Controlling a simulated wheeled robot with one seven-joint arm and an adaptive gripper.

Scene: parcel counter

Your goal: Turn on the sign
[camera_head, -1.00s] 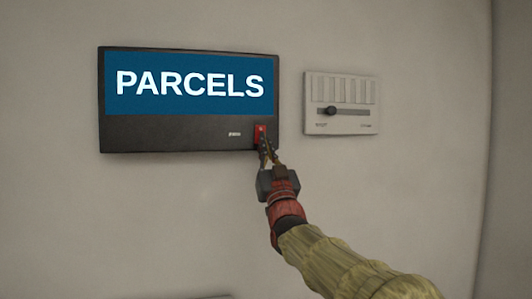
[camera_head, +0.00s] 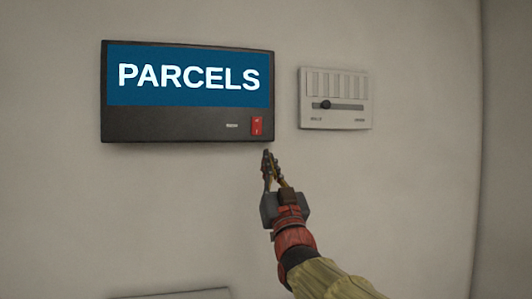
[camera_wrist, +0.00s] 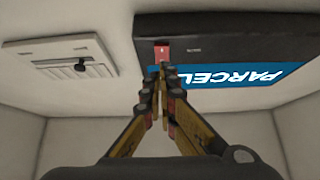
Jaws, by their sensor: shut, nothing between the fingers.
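The sign (camera_head: 150,123) is a black box on the wall with a blue panel reading "PARCELS" in bright white letters. The panel looks lit. A red rocker switch (camera_head: 257,126) sits at the sign's lower right corner. My gripper (camera_head: 266,153) is shut and empty, just below the switch and apart from it in the head view. In the wrist view the sign (camera_wrist: 220,35) appears upside down, with the switch (camera_wrist: 162,53) just beyond my shut fingertips (camera_wrist: 163,72).
A white wall panel (camera_head: 310,118) with a dark slider knob (camera_head: 325,104) is mounted to the right of the sign. It also shows at the left in the wrist view (camera_wrist: 30,48). A pale edge (camera_head: 180,294) shows at the bottom. The wall around is bare.

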